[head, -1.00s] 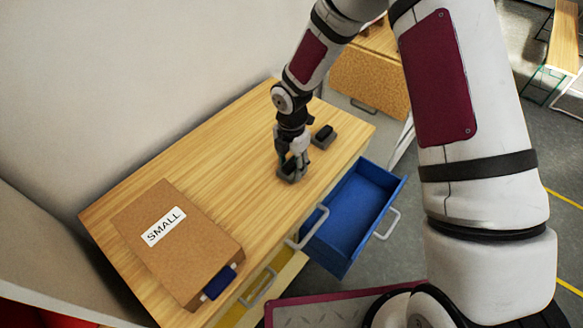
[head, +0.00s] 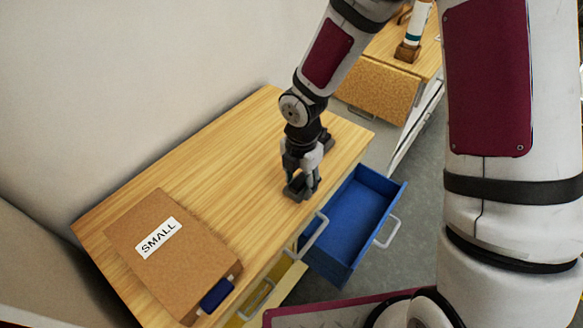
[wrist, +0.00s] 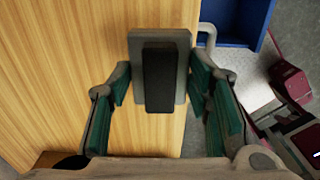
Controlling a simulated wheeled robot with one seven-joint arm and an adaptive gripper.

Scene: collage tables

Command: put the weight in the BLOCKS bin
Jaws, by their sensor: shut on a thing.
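The weight is a grey slab with a black block on top. It lies between my gripper's green-padded fingers in the wrist view (wrist: 160,80) and low over the wooden table top near its front edge in the head view (head: 297,192). My gripper (head: 303,180) points down and is shut on it; its fingers flank the weight in the wrist view (wrist: 163,108). Whether the weight touches the table is unclear. No label reading BLOCKS is visible. An open blue drawer (head: 352,218) stands out from the table's front; it appears empty, and its corner shows in the wrist view (wrist: 238,22).
A similar dark object (head: 327,141) sits just behind my gripper, partly hidden. A brown box labelled SMALL (head: 165,255) lies on the table's left part. A cork-coloured box (head: 378,85) and a bottle-like object (head: 412,35) are at the back. The table's middle is clear.

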